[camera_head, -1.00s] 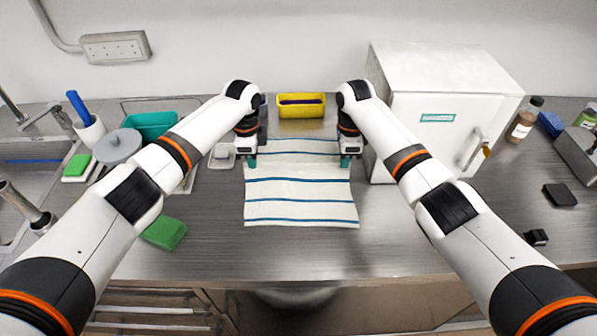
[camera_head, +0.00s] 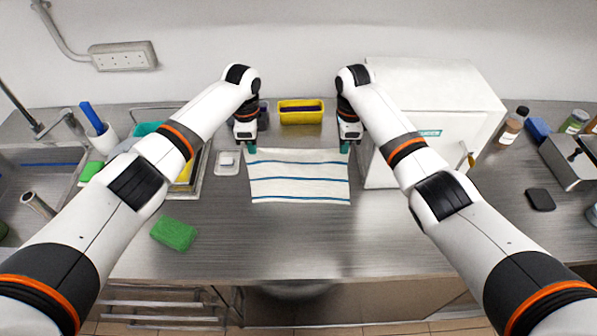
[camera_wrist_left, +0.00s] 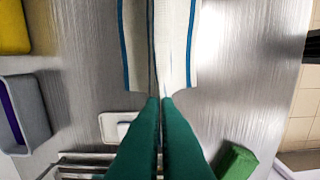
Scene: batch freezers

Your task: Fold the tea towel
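The tea towel (camera_head: 300,171), white with blue stripes, is spread between my two grippers in the head view, its near edge towards the counter front. My left gripper (camera_head: 250,147) is at its far left corner. In the left wrist view, the green fingers of this gripper (camera_wrist_left: 160,100) are close together with the towel's edge (camera_wrist_left: 137,45) pinched between the tips. My right gripper (camera_head: 344,147) is at the far right corner, its fingertips against the cloth and seemingly closed on it. I cannot tell how high the far edge is above the counter.
A yellow bin (camera_head: 301,117) stands behind the towel, a white freezer (camera_head: 440,90) to the right. A small white dish (camera_head: 227,168) is just left of the towel. A green sponge (camera_head: 175,233) lies front left. The counter in front of the towel (camera_head: 300,240) is clear.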

